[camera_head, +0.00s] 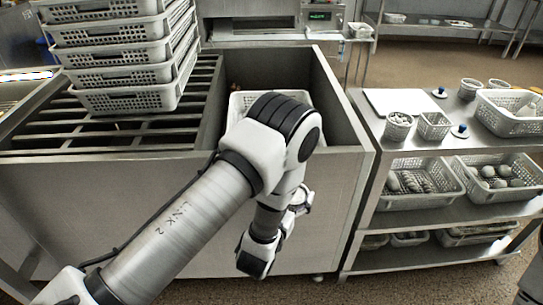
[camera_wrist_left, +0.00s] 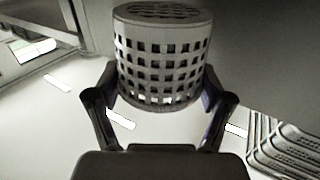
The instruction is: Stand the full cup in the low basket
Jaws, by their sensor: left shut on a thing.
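My left gripper (camera_wrist_left: 163,88) is shut on a pale perforated cup (camera_wrist_left: 165,65) in the left wrist view, one finger on each side. The cup has rows of square holes, and its slotted end face shows at the top of that view. Its contents are hidden. In the head view my left arm bends over the open steel well, and the gripper and cup cannot be made out clearly there. A white basket (camera_head: 237,103) sits down in the well, partly hidden behind my arm; it may be the low basket. My right gripper is not in view.
Stacked baskets (camera_head: 120,75) stand on the slatted rack at left. At right, a steel shelf unit holds a filled perforated cup (camera_head: 398,126), a square perforated container (camera_head: 434,125) and a basket (camera_head: 510,112). The well's steel walls surround the white basket.

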